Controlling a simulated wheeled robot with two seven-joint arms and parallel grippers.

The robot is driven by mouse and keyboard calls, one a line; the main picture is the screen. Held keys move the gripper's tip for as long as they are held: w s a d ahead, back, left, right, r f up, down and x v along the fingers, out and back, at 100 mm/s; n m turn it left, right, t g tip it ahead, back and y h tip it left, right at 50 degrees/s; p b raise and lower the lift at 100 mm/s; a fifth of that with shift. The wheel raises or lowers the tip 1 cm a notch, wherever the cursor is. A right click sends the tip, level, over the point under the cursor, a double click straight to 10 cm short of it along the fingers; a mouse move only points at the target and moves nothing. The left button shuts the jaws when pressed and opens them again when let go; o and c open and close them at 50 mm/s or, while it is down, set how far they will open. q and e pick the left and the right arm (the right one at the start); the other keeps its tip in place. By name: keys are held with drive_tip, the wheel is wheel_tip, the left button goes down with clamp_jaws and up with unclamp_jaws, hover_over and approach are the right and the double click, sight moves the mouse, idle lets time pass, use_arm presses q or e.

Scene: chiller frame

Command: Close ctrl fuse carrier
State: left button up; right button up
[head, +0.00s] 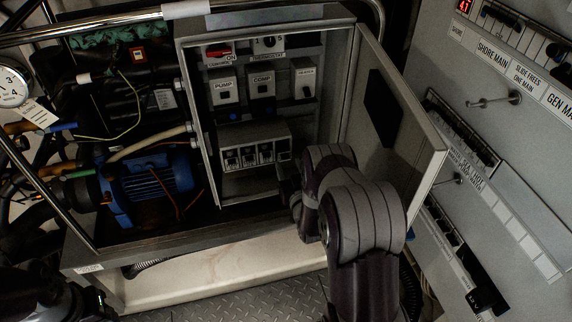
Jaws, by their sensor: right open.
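The row of fuse carriers (248,155) sits low inside the open grey cabinet (185,95), below the PUMP and COMP switch units. Several carriers stand side by side, with small labels too small to read, so I cannot tell which is ctrl. At the right end of the row, a part is dark and partly hidden by my right gripper. My right gripper (287,162) is open, close to this right end; contact cannot be made out. My own arm hides the cabinet's lower right corner. My left gripper cannot be made out.
The cabinet door (405,125) hangs open on the right, close to my right arm. A COMP switch unit (262,84) and a red control switch (218,50) sit above the fuses. A blue motor (150,180) and pipes lie left. A grey labelled panel (480,150) stands right.

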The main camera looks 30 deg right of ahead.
sight(284, 152)
drive_tip(key=shift+x, duration=1.25)
clamp_jaws()
drive_tip(key=r+g+p, duration=0.1)
drive_tip(key=g+p, duration=0.1)
drive_tip(key=w+r+g+y+p, duration=0.1)
drive_tip(key=p, duration=0.2)
drive_tip(key=shift+w+d+g+p, duration=0.15)
drive_tip(key=shift+w+g+p, duration=0.15)
drive_tip(key=shift+g+p, duration=0.1)
drive_tip(key=shift+f, duration=0.15)
unclamp_jaws()
drive_tip(key=shift+s, duration=0.1)
